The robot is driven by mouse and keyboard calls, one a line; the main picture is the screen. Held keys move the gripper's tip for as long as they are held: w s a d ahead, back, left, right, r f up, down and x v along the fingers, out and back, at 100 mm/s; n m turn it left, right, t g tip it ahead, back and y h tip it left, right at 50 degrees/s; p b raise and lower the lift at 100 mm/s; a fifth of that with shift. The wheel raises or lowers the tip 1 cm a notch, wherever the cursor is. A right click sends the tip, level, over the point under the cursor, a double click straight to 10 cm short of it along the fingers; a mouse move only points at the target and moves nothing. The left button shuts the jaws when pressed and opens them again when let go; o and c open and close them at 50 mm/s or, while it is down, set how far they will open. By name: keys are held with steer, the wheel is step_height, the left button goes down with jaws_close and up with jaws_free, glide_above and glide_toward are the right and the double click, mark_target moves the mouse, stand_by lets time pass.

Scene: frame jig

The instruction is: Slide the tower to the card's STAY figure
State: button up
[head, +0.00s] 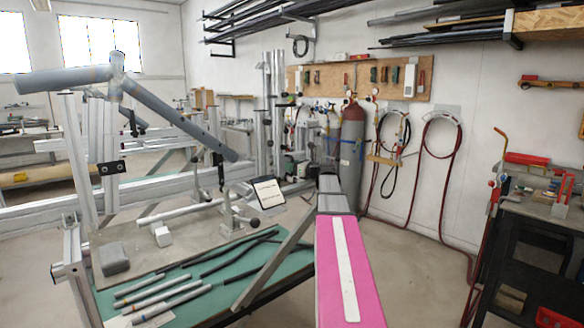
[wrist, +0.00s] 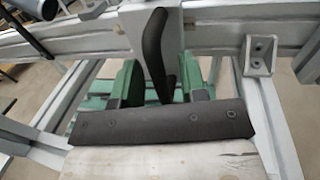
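In the wrist view, my gripper (wrist: 163,92) shows two green fingers standing apart. A black lever (wrist: 154,45) rises between them with a gap on each side, so it is not gripped. Behind the lever is a pale metal upright (wrist: 135,28) at a horizontal grey rail (wrist: 215,35); it looks like part of the tower, but I cannot be sure. In the head view, a small white card with a dark edge (head: 268,193) stands tilted on the jig; its text is too small to read. I cannot make out my gripper in the head view.
A grey tube frame (head: 165,105) sits high on the jig's left. Several loose tubes (head: 168,302) lie on the green bench top (head: 225,292).

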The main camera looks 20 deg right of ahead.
steer(key=shift+w+a, duration=0.15)
steer(key=shift+w, duration=0.05)
jaws_close()
steer(key=shift+s+a, duration=0.25)
steer(key=shift+a, duration=0.25)
steer(key=shift+s+a, duration=0.2)
steer(key=shift+a, duration=0.3)
jaws_free()
steer(key=shift+w, duration=0.1)
steer(key=v, duration=1.1)
